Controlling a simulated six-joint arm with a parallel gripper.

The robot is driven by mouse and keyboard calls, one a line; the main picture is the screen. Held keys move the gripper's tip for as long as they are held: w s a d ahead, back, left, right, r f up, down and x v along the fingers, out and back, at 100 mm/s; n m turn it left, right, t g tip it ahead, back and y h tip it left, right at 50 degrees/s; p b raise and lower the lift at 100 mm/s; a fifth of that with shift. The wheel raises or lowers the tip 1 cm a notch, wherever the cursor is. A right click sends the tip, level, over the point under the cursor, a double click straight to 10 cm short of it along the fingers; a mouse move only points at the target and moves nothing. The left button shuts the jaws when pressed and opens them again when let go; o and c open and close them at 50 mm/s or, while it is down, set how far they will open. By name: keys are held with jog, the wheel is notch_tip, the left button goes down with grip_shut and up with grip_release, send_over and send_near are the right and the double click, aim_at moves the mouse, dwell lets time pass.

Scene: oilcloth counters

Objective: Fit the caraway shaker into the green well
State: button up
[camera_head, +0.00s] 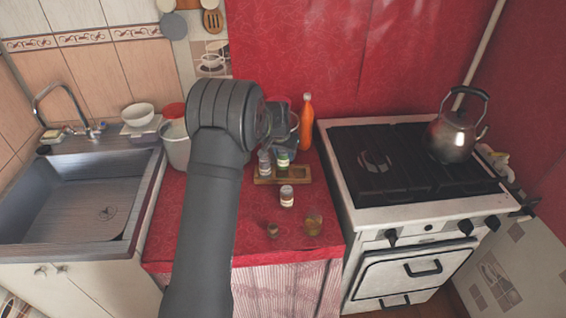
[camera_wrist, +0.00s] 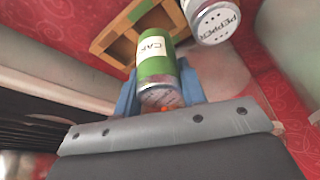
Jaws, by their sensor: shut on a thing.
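The caraway shaker (camera_wrist: 155,60) has a green body and a white label reading "CAR". In the wrist view my gripper (camera_wrist: 160,98) is shut on its near end, one blue finger on each side. The wooden rack (camera_wrist: 118,40) lies beyond the shaker's far end; a green strip (camera_wrist: 140,10) shows at its edge, but I cannot tell if this is the green well. In the head view the rack (camera_head: 299,179) is on the red counter, with the green shaker (camera_head: 283,161) over it. I cannot tell whether it touches the rack. The arm partly hides my gripper there.
A pepper shaker (camera_wrist: 212,20) stands close right of the caraway shaker. The head view shows one shaker (camera_head: 264,163) at the rack and another (camera_head: 286,196) in front. An orange bottle (camera_head: 306,122) is behind.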

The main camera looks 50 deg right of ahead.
aim_at(283, 162)
jog(key=shift+w+f, duration=0.15)
jog(key=shift+f, duration=1.9)
jog(key=shift+f, duration=0.15)
jog(key=o, duration=0.7)
jog(key=v, duration=1.2)
